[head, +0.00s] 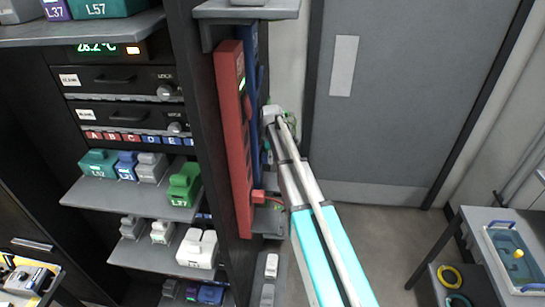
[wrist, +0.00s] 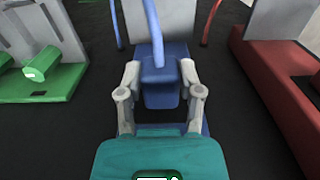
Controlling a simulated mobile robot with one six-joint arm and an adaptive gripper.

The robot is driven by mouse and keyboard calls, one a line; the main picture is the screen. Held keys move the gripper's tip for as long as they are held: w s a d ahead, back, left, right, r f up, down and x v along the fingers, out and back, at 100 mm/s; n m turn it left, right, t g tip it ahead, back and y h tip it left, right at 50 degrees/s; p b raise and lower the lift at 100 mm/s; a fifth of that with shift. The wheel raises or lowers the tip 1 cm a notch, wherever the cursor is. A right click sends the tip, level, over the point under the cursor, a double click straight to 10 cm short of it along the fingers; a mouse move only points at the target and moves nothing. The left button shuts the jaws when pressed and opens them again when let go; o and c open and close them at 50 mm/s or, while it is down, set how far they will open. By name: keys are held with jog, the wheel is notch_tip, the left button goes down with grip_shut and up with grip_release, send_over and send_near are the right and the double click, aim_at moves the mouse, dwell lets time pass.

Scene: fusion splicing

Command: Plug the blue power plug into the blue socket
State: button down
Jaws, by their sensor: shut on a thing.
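The blue power plug (wrist: 160,88) is in the middle of the wrist view, with a thick blue cable rising from it. My gripper (wrist: 161,75) is shut on it, one grey finger on each side. A blue base (wrist: 173,129) lies below the plug, partly hidden by the plug and my gripper's teal body. I cannot tell whether this is the blue socket, or whether the plug touches it. In the head view, my gripper (head: 272,115) is beside a tall blue strip (head: 252,75); the plug is not clear there.
A red block (wrist: 278,85) stands close on the right in the wrist view. A green block (wrist: 40,85) with a green plug is on the left. In the head view, a tall red strip (head: 234,130) stands beside the blue one, and shelves (head: 120,200) hold several small devices.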

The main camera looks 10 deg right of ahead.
jog(key=shift+w+a+r, duration=0.1)
jog(key=shift+w+a, duration=0.25)
jog(key=shift+a, duration=0.2)
jog(key=shift+c, duration=0.9)
grip_release()
jog(key=s+d, duration=0.3)
jog(key=d, duration=0.5)
jog(key=s+a+r+p, duration=0.2)
jog(key=s+a, duration=0.3)
jog(key=s, duration=0.7)
jog(key=shift+a, duration=0.4)
